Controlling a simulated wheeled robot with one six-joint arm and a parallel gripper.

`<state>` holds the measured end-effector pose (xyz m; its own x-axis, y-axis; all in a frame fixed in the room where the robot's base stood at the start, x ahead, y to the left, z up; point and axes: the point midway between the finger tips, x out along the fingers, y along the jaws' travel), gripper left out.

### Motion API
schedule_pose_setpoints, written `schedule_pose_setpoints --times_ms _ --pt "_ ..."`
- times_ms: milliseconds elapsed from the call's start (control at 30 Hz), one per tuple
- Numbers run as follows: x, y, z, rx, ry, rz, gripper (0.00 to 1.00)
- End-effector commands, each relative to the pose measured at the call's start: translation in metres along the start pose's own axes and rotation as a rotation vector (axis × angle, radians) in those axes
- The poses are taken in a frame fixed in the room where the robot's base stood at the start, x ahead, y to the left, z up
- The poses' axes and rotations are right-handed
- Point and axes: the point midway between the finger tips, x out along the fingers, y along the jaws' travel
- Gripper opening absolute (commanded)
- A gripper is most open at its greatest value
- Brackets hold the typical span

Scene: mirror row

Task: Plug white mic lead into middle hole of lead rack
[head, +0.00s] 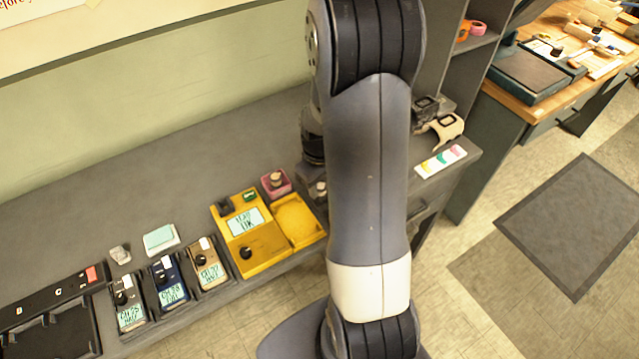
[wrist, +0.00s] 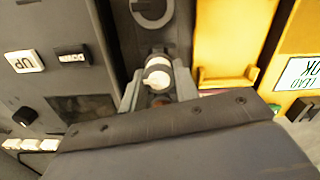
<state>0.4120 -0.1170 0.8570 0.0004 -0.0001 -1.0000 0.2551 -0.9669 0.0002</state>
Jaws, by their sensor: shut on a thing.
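My gripper (wrist: 158,84) is shut on the white mic lead's plug (wrist: 157,73), a pale rounded end between the two fingers in the wrist view. Just beyond it is a dark grey strip (wrist: 133,32) with a ringed round hole (wrist: 150,10) near the top edge; it may be the lead rack, but I cannot tell which hole this is. The plug's far end and any seating in a hole cannot be made out. In the head view my arm covers the gripper and the area around it, and the rack cannot be identified there.
A yellow tester (head: 262,252) reading "LEAD OK" and a pink holder (head: 268,190) stand left of my arm. Several handheld units (head: 168,288) stand farther left. In the wrist view, a grey panel (wrist: 28,88) with UP and DOWN buttons lies close on the left.

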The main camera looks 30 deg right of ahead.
Motion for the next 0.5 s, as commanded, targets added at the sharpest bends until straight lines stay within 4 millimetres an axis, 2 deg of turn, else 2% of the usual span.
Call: schedule_pose_setpoints --times_ms 33,67,333,500 --pt "0.0015 0.0000 0.0000 0.000 0.000 0.000 0.04" --pt "0.0010 0.0000 0.0000 0.000 0.000 0.000 0.31" --pt "0.0006 0.0000 0.0000 0.000 0.000 0.000 0.53" --pt "0.0006 0.0000 0.0000 0.000 0.000 0.000 0.55"
